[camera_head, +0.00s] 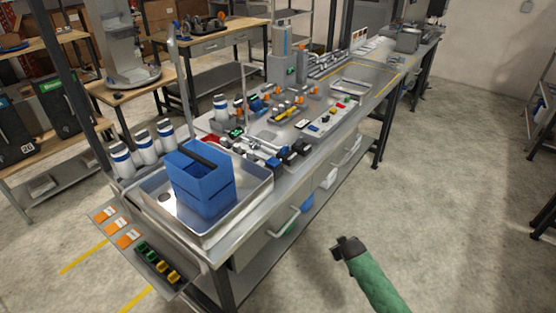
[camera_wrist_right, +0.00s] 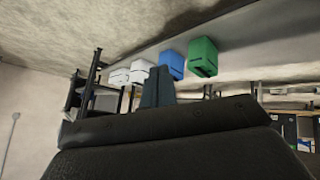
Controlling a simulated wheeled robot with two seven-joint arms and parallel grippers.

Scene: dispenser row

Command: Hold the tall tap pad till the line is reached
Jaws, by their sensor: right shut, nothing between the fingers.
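A tall thin grey post (camera_head: 180,75) rises behind the metal basin at the near left end of the bench. I cannot tell whether it is the tall tap, and no pad or fill line can be made out. A blue open-topped container (camera_head: 205,185) stands in the metal basin (camera_head: 258,190). My right gripper (camera_head: 343,245) is shut and empty over the floor, in front of the bench and apart from it. Its closed fingers (camera_wrist_right: 157,88) also show in the right wrist view. My left gripper is not in view.
White bottles with blue bands (camera_head: 145,145) stand behind the basin. A tray of orange cards and small coloured blocks (camera_head: 133,243) is at the near end. Small fittings crowd the bench top. Green (camera_wrist_right: 203,57), blue (camera_wrist_right: 172,65) and white bins sit below.

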